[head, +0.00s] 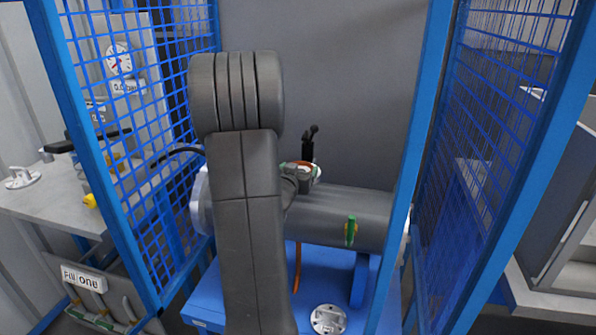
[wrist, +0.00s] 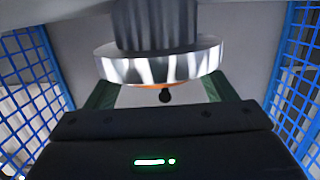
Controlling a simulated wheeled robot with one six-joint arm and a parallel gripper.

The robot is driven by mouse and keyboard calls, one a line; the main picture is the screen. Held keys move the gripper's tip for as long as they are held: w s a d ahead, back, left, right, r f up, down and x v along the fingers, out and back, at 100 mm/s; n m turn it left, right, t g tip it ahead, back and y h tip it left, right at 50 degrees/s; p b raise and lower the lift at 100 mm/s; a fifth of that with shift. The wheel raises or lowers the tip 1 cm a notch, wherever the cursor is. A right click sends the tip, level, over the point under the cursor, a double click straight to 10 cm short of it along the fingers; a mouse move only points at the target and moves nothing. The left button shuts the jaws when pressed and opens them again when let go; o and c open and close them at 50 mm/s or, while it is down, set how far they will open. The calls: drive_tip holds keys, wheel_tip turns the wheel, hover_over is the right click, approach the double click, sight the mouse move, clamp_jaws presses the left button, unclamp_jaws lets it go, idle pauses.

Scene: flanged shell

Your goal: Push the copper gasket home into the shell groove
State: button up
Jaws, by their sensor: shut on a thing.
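In the wrist view the copper gasket (wrist: 150,86) shows as a thin orange sliver along the edge of a shiny steel flange (wrist: 155,66). The flange hides most of it. My gripper (wrist: 160,98) has green fingers on both sides of the gasket and is shut on it. In the head view the gasket (head: 304,163) is a small reddish-orange patch by the pale flange, partly behind my gripper (head: 290,170). The grey shell (head: 335,214) lies horizontally behind my arm. The groove is hidden, and I cannot tell whether the gasket is seated in it.
Blue mesh cage panels stand at left (head: 140,90) and right (head: 500,130). A black handle (head: 308,143) rises just behind the flange. A blue base (head: 325,270) lies below. A bench (head: 50,195) stands left.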

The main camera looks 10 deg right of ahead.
drive_tip(key=shift+f, duration=0.25)
drive_tip(key=o, duration=1.2)
drive_tip(key=shift+c, duration=0.2)
drive_tip(key=shift+s, duration=0.15)
drive_tip(key=v, duration=1.3)
drive_tip(key=shift+s+a, duration=0.25)
drive_tip(key=shift+a, duration=0.05)
drive_tip(key=shift+r, duration=0.1)
drive_tip(key=x, duration=1.4)
drive_tip(key=shift+d+r, duration=0.1)
drive_tip(key=shift+d, duration=0.05)
drive_tip(key=shift+r, duration=0.3)
drive_tip(key=shift+f, duration=0.1)
